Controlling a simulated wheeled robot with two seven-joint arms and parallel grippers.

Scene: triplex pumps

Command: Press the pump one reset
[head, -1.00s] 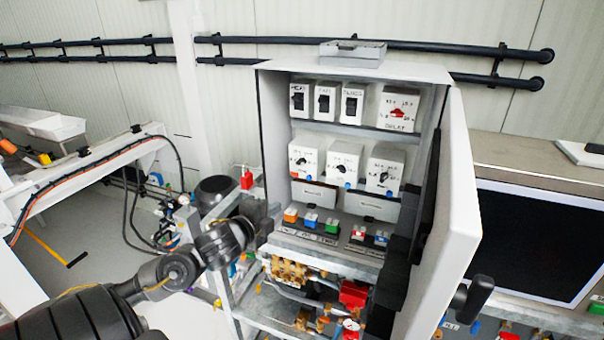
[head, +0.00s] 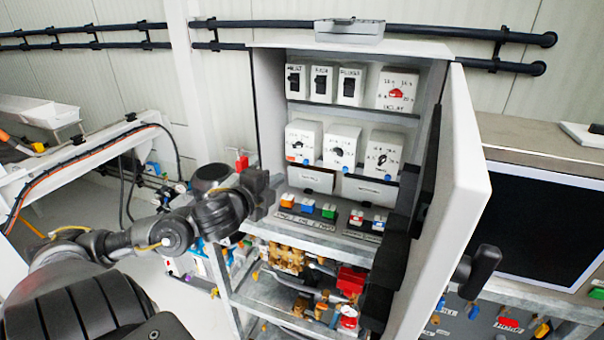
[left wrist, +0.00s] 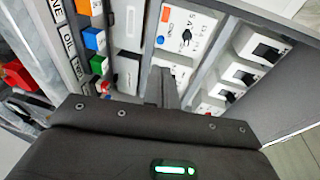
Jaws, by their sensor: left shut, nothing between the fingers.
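The pump one unit appears to be the left white box (head: 303,141) in the cabinet's middle row, with a black dial knob. A small blue button (head: 318,163) is at its lower right, and an orange mark is at its lower left. In the left wrist view the box (left wrist: 188,38) shows its dial, with a blue button (left wrist: 160,40) and an orange one (left wrist: 166,13). I cannot tell which button is the reset. My left gripper (head: 268,191) is shut and empty at the cabinet's left front, below that box. Its dark fingers (left wrist: 165,88) hide part of the box's surroundings. My right gripper is out of view.
The cabinet door (head: 455,190) stands open on the right with a black handle (head: 478,272). Orange, blue and green switches (head: 308,206) line the lower ledge, close to my gripper. Pipes and brass fittings (head: 285,258) are below. The cabinet's left wall (head: 270,110) borders the opening.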

